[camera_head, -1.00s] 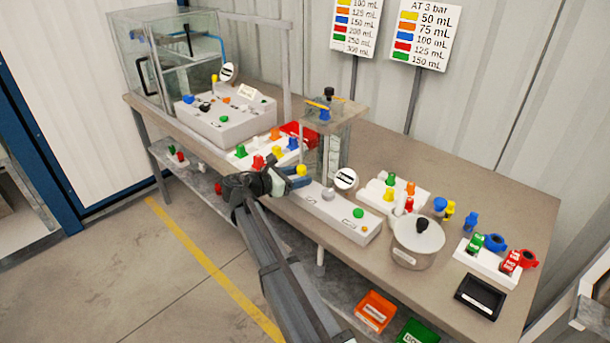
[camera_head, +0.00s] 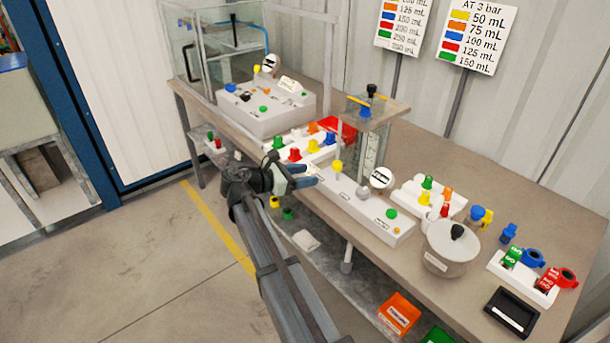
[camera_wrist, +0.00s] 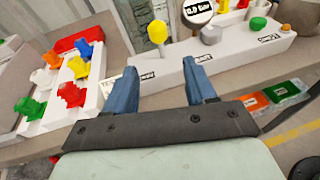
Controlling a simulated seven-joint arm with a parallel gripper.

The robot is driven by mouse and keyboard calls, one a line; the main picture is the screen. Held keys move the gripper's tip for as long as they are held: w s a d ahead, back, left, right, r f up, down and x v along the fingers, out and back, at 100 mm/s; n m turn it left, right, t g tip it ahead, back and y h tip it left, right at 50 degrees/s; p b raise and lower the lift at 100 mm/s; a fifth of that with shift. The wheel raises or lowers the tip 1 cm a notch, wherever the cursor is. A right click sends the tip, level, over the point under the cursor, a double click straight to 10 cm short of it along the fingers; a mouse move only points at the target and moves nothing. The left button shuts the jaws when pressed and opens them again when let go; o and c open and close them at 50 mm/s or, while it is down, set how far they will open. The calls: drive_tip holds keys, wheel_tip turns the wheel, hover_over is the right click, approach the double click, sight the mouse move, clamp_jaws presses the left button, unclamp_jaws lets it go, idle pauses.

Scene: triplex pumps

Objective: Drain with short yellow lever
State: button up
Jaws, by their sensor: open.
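The short yellow lever (camera_head: 337,168) stands on the left end of the long white base unit (camera_head: 365,215), in front of the clear column. In the wrist view the yellow lever (camera_wrist: 157,33) has a faceted knob on a grey stem and stands upright. My gripper (camera_head: 310,175) is just left of the lever, at the bench's front edge. In the wrist view my gripper (camera_wrist: 160,72) is open and empty, with its two blue fingers apart. The lever is beyond the fingertips, roughly in line with the gap, and not between them.
The clear column (camera_head: 369,150) rises behind.

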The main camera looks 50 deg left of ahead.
drive_tip(key=shift+c, duration=0.7)
drive_tip(key=shift+n+t+y, duration=0.5)
drive_tip(key=shift+n, duration=0.4)
drive_tip(key=s+f, duration=0.1)
drive_tip(key=s, duration=0.1)
drive_tip(key=s+a+f, duration=0.1)
drive_tip(key=s+f, duration=0.3)
drive_tip(key=shift+s+a+f, duration=0.1)
drive_tip(key=shift+s+a, duration=0.3)
drive_tip(key=c, duration=0.8)
drive_tip(key=shift+s+d+t, duration=0.15)
drive_tip(key=shift+t, duration=0.25)
clamp_jaws()
drive_tip(key=m+t+h, duration=0.1)
drive_tip(key=t, duration=0.1)
approach(338, 171)
drive_tip(key=w+r, duration=0.1)
drive_tip(key=w, duration=0.5)
drive_tip(key=shift+r, duration=0.3)
